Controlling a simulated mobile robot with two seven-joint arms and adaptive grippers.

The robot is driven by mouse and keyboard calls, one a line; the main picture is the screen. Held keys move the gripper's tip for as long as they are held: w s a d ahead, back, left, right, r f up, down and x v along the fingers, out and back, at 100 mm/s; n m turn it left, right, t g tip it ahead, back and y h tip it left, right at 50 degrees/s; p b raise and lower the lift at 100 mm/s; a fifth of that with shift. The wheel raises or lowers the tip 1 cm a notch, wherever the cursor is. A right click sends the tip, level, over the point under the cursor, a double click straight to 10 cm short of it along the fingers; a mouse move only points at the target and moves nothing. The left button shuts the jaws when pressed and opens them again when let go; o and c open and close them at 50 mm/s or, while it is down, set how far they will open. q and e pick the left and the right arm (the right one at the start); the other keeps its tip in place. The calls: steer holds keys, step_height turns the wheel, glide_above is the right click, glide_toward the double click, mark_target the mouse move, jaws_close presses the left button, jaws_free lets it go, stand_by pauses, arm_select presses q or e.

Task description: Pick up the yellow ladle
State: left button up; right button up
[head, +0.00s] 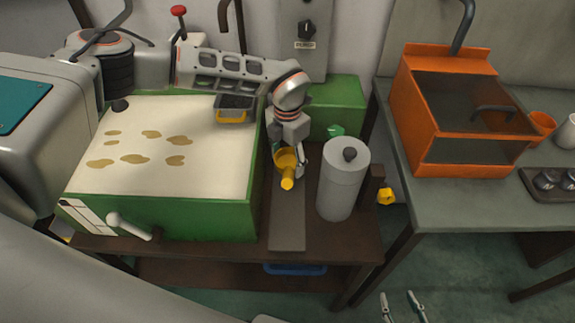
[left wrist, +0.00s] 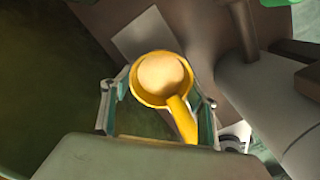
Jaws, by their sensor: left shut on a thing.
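The yellow ladle (head: 287,167) is in my left gripper (head: 287,152), above a narrow board between the green machine and a grey cylinder. In the left wrist view the ladle (left wrist: 160,77) sits between the two fingers of my left gripper (left wrist: 158,102), its round bowl up and its short handle pointing down and right. The gripper is shut on it. Whether the ladle touches anything below cannot be told. My right gripper (head: 402,306) shows at the bottom edge of the head view, its two fingers apart and empty.
A green machine with a pale spotted top (head: 215,150) stands left of the ladle. A grey lidded cylinder (head: 343,180) stands close on its right. The dark grey board (head: 287,225) below is bare. An orange box (head: 465,65) and cups stand on the right table.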

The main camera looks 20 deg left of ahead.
arm_select(q)
step_height(320, 180, up, 17)
steer(key=shift+f+p, duration=0.15)
steer(key=shift+p, duration=0.2)
steer(key=o, duration=0.6)
steer(key=c, duration=0.4)
